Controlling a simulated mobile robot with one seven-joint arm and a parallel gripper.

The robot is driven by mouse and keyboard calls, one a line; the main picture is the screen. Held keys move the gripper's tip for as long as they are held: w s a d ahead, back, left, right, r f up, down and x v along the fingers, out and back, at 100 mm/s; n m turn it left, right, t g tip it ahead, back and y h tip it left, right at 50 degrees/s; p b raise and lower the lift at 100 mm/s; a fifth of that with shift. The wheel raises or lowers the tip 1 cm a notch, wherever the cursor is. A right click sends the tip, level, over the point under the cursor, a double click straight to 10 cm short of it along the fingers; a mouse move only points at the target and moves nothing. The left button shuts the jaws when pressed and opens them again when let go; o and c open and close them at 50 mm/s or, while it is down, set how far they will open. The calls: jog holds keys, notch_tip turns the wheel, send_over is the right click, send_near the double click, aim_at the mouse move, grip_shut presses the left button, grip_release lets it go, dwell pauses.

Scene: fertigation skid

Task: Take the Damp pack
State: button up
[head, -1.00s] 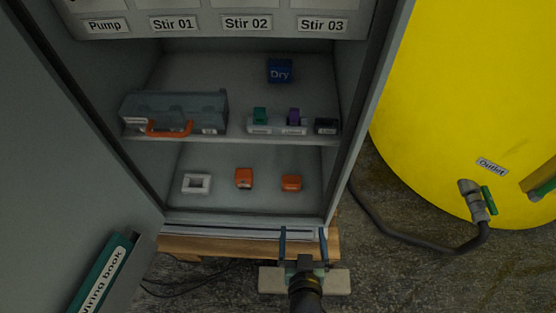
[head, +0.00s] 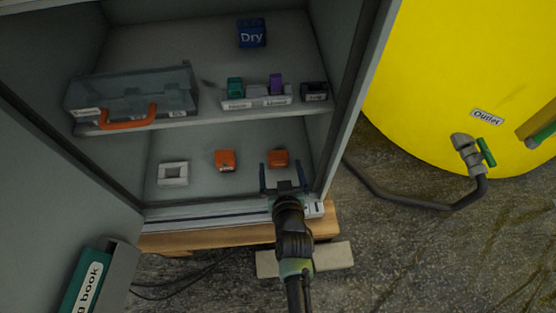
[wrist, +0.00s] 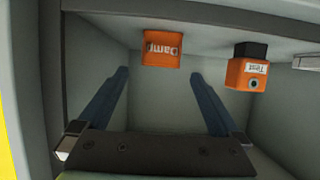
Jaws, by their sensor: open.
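The Damp pack (wrist: 162,48) is a small orange block with its name in white. It appears upside down near the upper middle of the wrist view. In the head view the Damp pack (head: 277,157) is the right one of two orange items on the cabinet's lower shelf. My gripper (head: 283,166) is open and empty at the front right of that shelf, pointing inward. In the wrist view its two blue fingers (wrist: 160,76) are spread, with the pack beyond their tips and roughly between them.
An orange Test item (wrist: 247,74) with a black top and a white frame (head: 173,173) stand left of the pack in the head view. The upper shelf (head: 210,121) overhangs, carrying a clear case (head: 130,92). The cabinet's right wall is close to my gripper.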

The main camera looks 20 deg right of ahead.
aim_at(279, 159)
jog(key=b+x, duration=0.1)
jog(key=x, duration=0.1)
jog(key=b+x, duration=0.1)
jog(key=shift+w+f, duration=0.25)
jog(key=shift+f, duration=0.2)
jog(key=shift+w+d+b, duration=0.15)
jog(key=shift+w+b, duration=0.2)
jog(key=shift+w, duration=0.05)
jog(key=c, duration=1.3)
